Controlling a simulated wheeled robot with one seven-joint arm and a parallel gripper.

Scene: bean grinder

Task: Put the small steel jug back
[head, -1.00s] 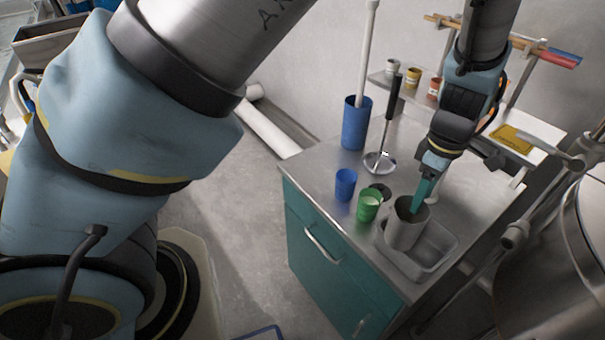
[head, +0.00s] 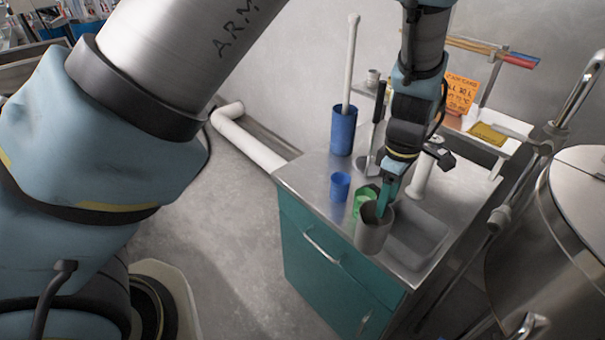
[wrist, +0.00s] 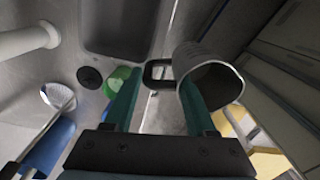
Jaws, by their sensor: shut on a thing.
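The small steel jug (head: 373,236) is a grey, open-topped cylinder at the counter's front edge, left of the steel basin (head: 412,240). My gripper (head: 386,196) reaches down to its rim with teal fingers and is shut on it. In the wrist view, the jug (wrist: 212,58) lies tilted across the picture with its dark mouth towards me and its handle (wrist: 158,72) to the left. One finger of my gripper (wrist: 160,108) is at the mouth, the other left of the handle. Whether the jug's base touches the counter cannot be told.
A green cup (head: 361,198) stands close to the jug, partly hidden by my gripper. A blue cup (head: 340,185) and a tall blue container (head: 342,130) stand left and behind. A ladle (head: 372,145) is behind my wrist. A large steel vessel (head: 550,230) fills the right.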

